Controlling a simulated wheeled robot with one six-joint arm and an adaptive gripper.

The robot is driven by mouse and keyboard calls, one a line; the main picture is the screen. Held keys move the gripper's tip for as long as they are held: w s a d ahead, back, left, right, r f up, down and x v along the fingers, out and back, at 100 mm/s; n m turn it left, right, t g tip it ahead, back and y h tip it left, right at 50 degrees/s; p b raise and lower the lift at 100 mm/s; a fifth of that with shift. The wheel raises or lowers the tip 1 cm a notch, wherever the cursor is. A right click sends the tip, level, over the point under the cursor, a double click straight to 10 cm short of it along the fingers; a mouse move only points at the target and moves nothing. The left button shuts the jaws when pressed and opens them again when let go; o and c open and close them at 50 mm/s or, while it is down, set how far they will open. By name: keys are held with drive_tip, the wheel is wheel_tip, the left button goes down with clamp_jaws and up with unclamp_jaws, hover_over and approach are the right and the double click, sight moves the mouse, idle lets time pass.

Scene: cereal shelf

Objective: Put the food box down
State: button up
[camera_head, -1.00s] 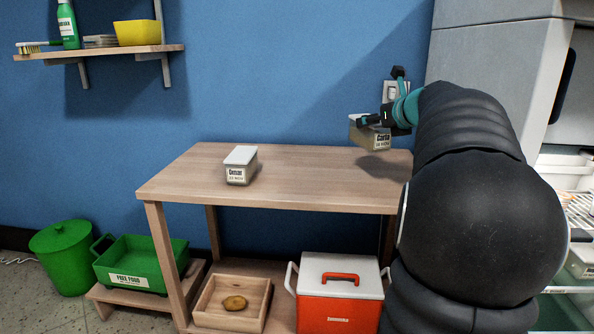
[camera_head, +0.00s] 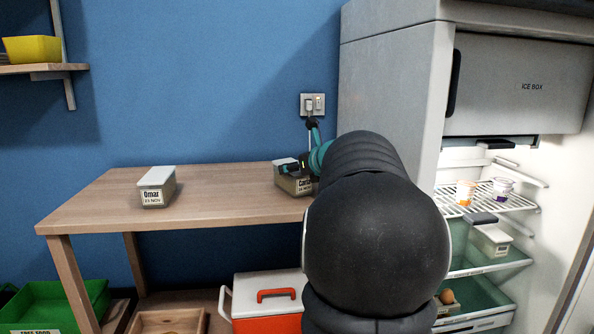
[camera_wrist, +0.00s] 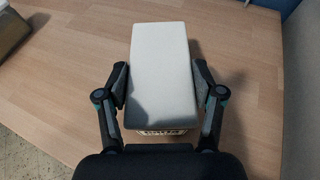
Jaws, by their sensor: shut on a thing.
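A food box (camera_head: 290,178) with a pale lid and a printed label is at the right end of the wooden table (camera_head: 225,206). My gripper (camera_head: 299,168) is around it, and my arm hides part of it. In the wrist view the food box (camera_wrist: 161,75) is upright between the two fingers of my gripper (camera_wrist: 161,90), which are shut on its sides. The tabletop (camera_wrist: 80,75) lies close below it; I cannot tell whether the box touches the wood. A second food box (camera_head: 157,188), labelled Omar, stands on the left part of the table.
An open fridge (camera_head: 480,200) stands at the right, with small cups and another box (camera_head: 491,239) on its shelves. A red cool box (camera_head: 268,307) and a green crate (camera_head: 60,303) are below. The tabletop between the two food boxes is clear.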

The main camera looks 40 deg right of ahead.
drive_tip(key=shift+r, duration=0.1)
drive_tip(key=o, duration=1.4)
drive_tip(key=shift+f, duration=0.2)
drive_tip(key=shift+r, duration=0.15)
drive_tip(key=shift+s+r, duration=0.15)
drive_tip(key=p+v, duration=0.1)
drive_tip(key=v, duration=1)
drive_tip(key=shift+s+r, duration=0.1)
drive_tip(key=shift+s, duration=0.2)
